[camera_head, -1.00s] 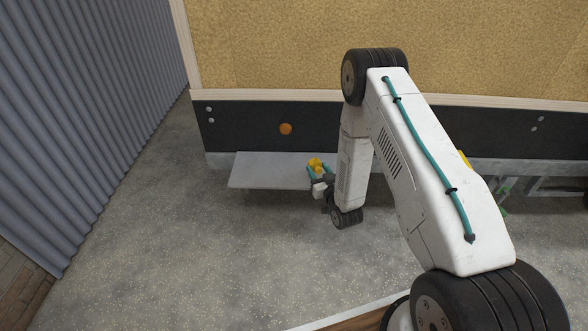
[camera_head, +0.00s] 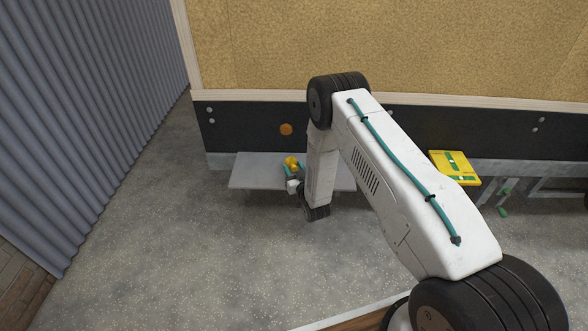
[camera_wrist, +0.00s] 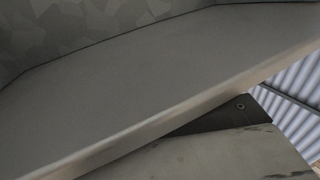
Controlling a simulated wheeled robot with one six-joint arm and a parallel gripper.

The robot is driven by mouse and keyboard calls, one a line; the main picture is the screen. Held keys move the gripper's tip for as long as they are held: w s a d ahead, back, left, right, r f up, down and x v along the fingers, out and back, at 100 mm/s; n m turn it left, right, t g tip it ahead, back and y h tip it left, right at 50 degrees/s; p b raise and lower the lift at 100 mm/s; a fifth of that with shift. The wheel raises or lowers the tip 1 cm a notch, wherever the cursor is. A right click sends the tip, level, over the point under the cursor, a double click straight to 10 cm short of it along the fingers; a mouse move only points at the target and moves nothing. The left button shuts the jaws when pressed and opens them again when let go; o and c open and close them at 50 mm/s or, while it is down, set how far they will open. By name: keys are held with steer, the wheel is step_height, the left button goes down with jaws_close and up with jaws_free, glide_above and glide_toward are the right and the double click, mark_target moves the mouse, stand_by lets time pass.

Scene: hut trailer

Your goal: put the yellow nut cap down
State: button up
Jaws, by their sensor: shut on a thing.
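The yellow nut cap (camera_head: 291,162) is small and sits between the teal-tipped fingers of my gripper (camera_head: 293,168) in the head view. My gripper is shut on it. Cap and gripper appear over the light grey step plate (camera_head: 258,172) at the foot of the trailer wall. I cannot tell whether the cap touches the plate. The wrist view shows a broad grey surface with a straight edge (camera_wrist: 130,85), but neither the cap nor the fingertips.
A yellow and green box-like item (camera_head: 454,167) lies right of my arm by the trailer's lower edge. An orange round marker (camera_head: 286,129) is on the black wall strip. A corrugated wall (camera_head: 90,110) stands at left. The floor (camera_head: 170,240) between is clear.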

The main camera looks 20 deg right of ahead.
steer(key=o, duration=1.1)
steer(key=shift+f, duration=0.1)
